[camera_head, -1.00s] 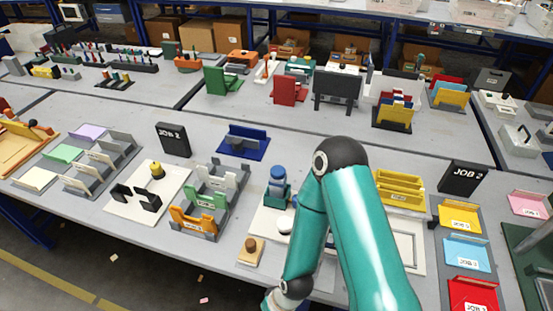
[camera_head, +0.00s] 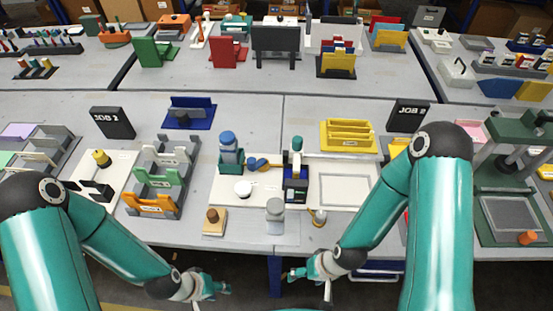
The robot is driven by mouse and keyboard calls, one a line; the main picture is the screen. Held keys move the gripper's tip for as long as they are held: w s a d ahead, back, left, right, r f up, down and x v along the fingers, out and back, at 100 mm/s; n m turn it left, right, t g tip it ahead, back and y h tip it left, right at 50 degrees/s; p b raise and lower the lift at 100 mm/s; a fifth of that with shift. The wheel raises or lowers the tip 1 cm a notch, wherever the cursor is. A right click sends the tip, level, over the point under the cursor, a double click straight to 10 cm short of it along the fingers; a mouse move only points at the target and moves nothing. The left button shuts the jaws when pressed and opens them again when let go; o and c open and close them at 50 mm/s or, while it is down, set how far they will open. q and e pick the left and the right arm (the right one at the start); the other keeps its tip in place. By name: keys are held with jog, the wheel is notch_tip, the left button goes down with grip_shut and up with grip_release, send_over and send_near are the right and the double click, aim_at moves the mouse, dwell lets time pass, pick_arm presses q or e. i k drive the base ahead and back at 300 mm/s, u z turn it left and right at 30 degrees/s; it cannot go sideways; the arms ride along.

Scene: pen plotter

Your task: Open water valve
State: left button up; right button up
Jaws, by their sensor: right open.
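No part in view is clearly marked as a water valve. A small brass-coloured fitting (camera_head: 317,217) stands at the front edge of the table, right of a grey cylinder (camera_head: 275,215); I cannot tell whether it is the valve. My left gripper (camera_head: 220,288) is low in front of the table edge, apart from everything on it; its jaws are too small to read. My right gripper (camera_head: 297,273) is open and empty, also in front of the table edge, below the brass fitting.
A white board (camera_head: 222,196) carries a blue-capped bottle (camera_head: 229,150) and a dark device (camera_head: 295,180). A white framed tray (camera_head: 343,190) lies to the right. Yellow racks (camera_head: 347,135) stand behind it. A green press-like machine (camera_head: 512,190) stands far right.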

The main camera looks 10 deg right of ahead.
aim_at(253, 165)
jog(key=u, duration=0.1)
jog(key=k, duration=1.5)
jog(key=u, duration=0.6)
jog(key=i, duration=1.05)
jog(key=z, duration=0.05)
